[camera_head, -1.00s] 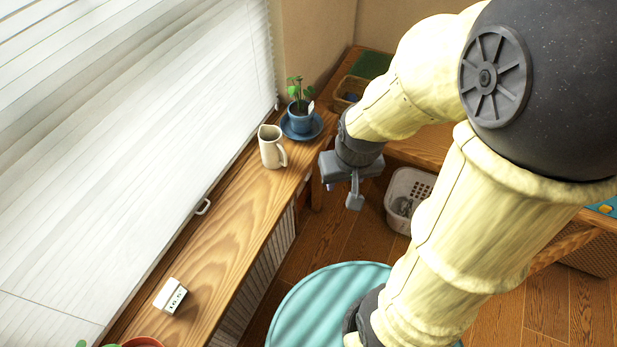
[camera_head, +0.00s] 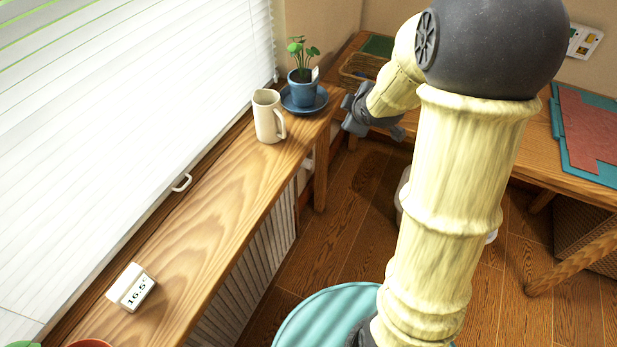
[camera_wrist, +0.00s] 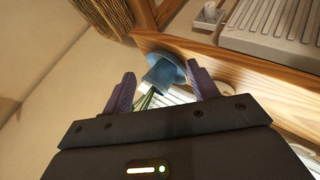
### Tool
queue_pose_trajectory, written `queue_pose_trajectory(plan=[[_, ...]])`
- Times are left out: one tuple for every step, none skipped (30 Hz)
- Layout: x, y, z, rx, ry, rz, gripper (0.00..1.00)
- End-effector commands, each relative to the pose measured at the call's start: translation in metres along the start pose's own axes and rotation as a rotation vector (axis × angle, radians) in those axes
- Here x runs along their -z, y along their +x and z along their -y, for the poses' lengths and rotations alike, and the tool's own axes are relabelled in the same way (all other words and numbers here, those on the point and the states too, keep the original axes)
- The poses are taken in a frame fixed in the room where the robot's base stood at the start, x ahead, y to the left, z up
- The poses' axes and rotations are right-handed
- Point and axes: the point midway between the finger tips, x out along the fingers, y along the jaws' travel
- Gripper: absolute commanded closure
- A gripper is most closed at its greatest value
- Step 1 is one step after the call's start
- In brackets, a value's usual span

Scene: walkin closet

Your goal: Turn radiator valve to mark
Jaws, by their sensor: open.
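My gripper (camera_head: 372,122) is beside the far end of the wooden sill, right of the potted plant. In the wrist view my gripper (camera_wrist: 160,92) is open, with two purple fingers apart and nothing held. The radiator (camera_head: 243,262) is a ribbed panel under the sill; it also shows at the upper right of the wrist view (camera_wrist: 270,22). A small white fitting (camera_wrist: 208,16) beside the radiator's end looks like the valve. It lies beyond the fingers, off to the right, and is not touched. I cannot make out a mark on it.
A cream jug (camera_head: 267,117) and a plant in a blue pot (camera_head: 302,92) stand on the sill (camera_head: 215,215). A desk (camera_head: 520,135) stands at right. A teal round thing (camera_head: 325,318) is on the floor.

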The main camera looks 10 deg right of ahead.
Motion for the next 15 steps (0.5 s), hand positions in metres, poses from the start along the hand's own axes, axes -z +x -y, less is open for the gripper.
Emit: queue_pose_trajectory(plan=[[-0.009, 0.025, 0.008, -0.026, -0.061, -0.023, 0.41], [-0.010, 0.033, 0.007, -0.042, -0.101, -0.038, 0.41], [-0.012, 0.043, 0.006, -0.062, -0.153, -0.058, 0.41], [-0.013, 0.051, 0.005, -0.079, -0.194, -0.073, 0.41], [-0.014, 0.059, 0.005, -0.095, -0.233, -0.088, 0.41], [-0.016, 0.069, 0.005, -0.117, -0.286, -0.106, 0.41], [-0.018, 0.077, 0.004, -0.134, -0.326, -0.120, 0.41], [-0.019, 0.084, 0.005, -0.150, -0.366, -0.133, 0.41], [-0.021, 0.094, 0.005, -0.173, -0.418, -0.151, 0.41], [-0.022, 0.101, 0.005, -0.190, -0.459, -0.165, 0.41], [-0.024, 0.108, 0.006, -0.208, -0.498, -0.177, 0.41], [-0.026, 0.118, 0.007, -0.231, -0.551, -0.194, 0.41], [-0.027, 0.124, 0.008, -0.248, -0.591, -0.206, 0.41], [-0.029, 0.131, 0.009, -0.267, -0.629, -0.218, 0.41], [-0.031, 0.140, 0.011, -0.290, -0.682, -0.234, 0.41]])
